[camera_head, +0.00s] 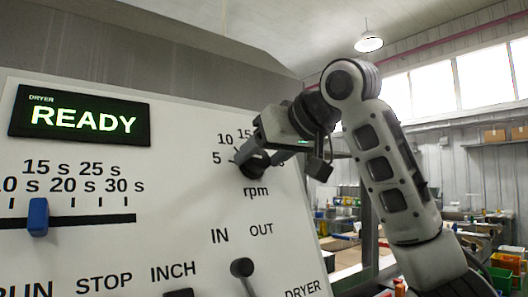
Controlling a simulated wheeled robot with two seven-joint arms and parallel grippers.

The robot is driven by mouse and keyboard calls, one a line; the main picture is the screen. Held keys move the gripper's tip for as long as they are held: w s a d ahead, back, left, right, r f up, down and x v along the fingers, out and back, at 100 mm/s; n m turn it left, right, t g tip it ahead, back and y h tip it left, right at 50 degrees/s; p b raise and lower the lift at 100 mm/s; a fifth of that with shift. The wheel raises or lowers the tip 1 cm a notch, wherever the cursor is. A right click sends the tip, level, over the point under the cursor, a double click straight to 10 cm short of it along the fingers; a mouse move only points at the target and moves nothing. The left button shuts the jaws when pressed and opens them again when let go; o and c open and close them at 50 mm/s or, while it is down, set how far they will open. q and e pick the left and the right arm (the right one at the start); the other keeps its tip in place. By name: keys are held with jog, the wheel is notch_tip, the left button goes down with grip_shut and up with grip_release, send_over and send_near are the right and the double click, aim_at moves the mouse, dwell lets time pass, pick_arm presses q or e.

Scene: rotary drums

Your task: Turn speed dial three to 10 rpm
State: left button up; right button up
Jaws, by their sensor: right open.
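A dark speed dial (254,169) sits on the white panel, above the word "rpm". The marks 5, 10 and 15 show around its left and top; the marks on its right are mostly hidden behind my right gripper. My right gripper (258,150) is open at the dial, with its fingers over the dial's upper part. I cannot tell whether the fingers touch it. The dial's pointer setting cannot be made out, and no dial number shows. My left gripper is not in view.
The white panel (180,225) also holds a green READY display (80,118), a blue slider (38,216) on a seconds scale, and an IN/OUT lever (242,268) below the dial. Shelves and coloured bins (507,262) stand far right.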

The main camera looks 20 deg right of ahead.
jog(key=c, duration=1)
jog(key=m, duration=0.3)
jog(key=shift+d+m+b, duration=0.1)
jog(key=shift+m+b, duration=0.4)
jog(key=shift+m, duration=1.8)
jog(key=o, duration=1)
